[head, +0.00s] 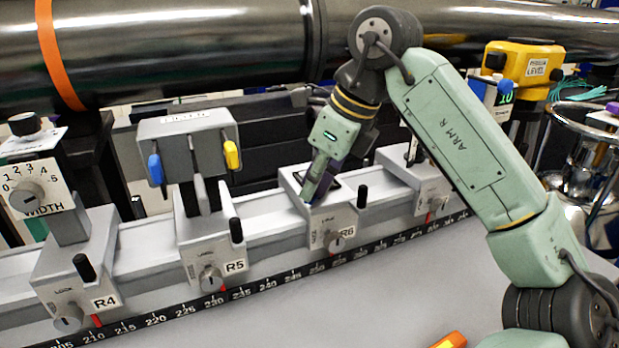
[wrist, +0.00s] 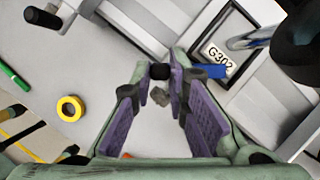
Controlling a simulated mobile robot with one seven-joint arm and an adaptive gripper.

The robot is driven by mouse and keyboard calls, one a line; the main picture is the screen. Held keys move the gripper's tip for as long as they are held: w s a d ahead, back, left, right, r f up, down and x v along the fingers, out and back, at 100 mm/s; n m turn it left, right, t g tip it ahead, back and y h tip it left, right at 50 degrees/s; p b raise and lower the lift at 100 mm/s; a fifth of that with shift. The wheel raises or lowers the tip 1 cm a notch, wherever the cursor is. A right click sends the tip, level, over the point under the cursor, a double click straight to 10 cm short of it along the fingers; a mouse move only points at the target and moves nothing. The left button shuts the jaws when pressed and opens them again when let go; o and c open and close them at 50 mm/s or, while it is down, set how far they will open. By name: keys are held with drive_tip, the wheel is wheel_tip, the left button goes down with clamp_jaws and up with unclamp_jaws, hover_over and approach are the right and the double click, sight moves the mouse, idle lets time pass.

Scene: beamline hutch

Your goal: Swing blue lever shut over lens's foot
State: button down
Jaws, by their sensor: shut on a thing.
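My gripper (head: 307,198) reaches down to the left side of the carrier marked R6 (head: 320,225). In the wrist view its purple-padded fingers (wrist: 160,85) point at the carrier, with a gap between them. A short piece of the blue lever (wrist: 207,71) shows at the right fingertip; the rest of it and the grip itself are hidden. A black-framed plate labelled G302 (wrist: 218,55) sits in the carrier's seat beside the lever, apparently the lens's foot. It shows as a dark square in the head view (head: 335,187), partly behind the gripper.
R6's black post (head: 362,197) stands right of my gripper. Carrier R5 (head: 214,258) at left bears a grey box (head: 187,128) with blue and yellow handles. Carrier R4 (head: 75,270) stands further left. A large steel pipe (head: 200,45) runs behind. The grey tabletop in front is mostly clear.

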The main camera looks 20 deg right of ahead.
drive_tip(key=n, duration=0.1)
drive_tip(key=d+n+g+p, duration=0.1)
drive_tip(key=n, duration=0.1)
drive_tip(key=n+y+p, duration=0.1)
drive_tip(key=n, duration=0.1)
drive_tip(key=shift+s+d+r+g, duration=0.2)
drive_tip(key=shift+s+d+g, duration=0.05)
drive_tip(key=shift+g, duration=0.15)
drive_tip(key=shift+d+f+n+g+p, duration=0.1)
drive_tip(key=shift+d+n+g+p, duration=0.15)
drive_tip(key=shift+n+p, duration=0.55)
drive_tip(key=shift+d+r+n+g+p, duration=0.15)
drive_tip(key=shift+n+g+p, duration=0.15)
drive_tip(key=shift+n+p, duration=0.45)
drive_tip(key=shift+d+f+n+g+p, duration=0.15)
drive_tip(key=shift+d+n+g+p, duration=0.1)
drive_tip(key=shift+n+p, duration=0.55)
drive_tip(key=shift+f+n, duration=0.1)
drive_tip(key=shift+n, duration=0.25)
drive_tip(key=c, duration=1.6)
unclamp_jaws()
drive_tip(key=shift+y, duration=0.3)
drive_tip(key=shift+o, duration=0.2)
drive_tip(key=v, duration=0.7)
drive_tip(key=shift+r, duration=0.3)
